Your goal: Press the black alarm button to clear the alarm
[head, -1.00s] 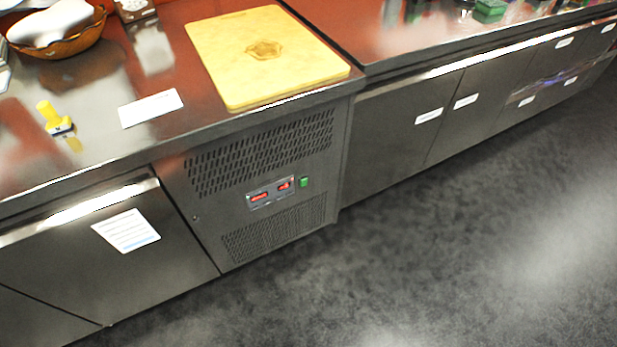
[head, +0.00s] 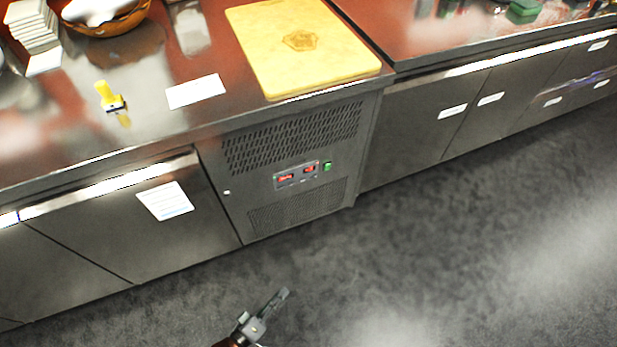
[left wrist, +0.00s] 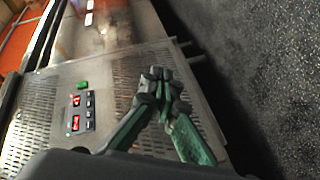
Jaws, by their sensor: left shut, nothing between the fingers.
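The control panel (head: 281,187) is on the grey vented front of the counter unit, with two red lit displays and a green switch (head: 327,167) at its right. It also shows in the left wrist view (left wrist: 82,113), with several small dark buttons (left wrist: 90,104) beside the displays. I cannot tell which of them is the alarm button. My left gripper (head: 282,294) is low in front of the unit, over the floor and apart from the panel. In the left wrist view its fingertips (left wrist: 162,88) are together and empty, to the right of the panel. My right gripper is not in view.
The steel counter above holds a yellow cutting board (head: 300,45), a white card (head: 195,91), a yellow-handled tool (head: 108,97) and a bowl (head: 110,25). A printed sheet (head: 165,201) is on the left door. The grey floor (head: 440,250) in front is clear.

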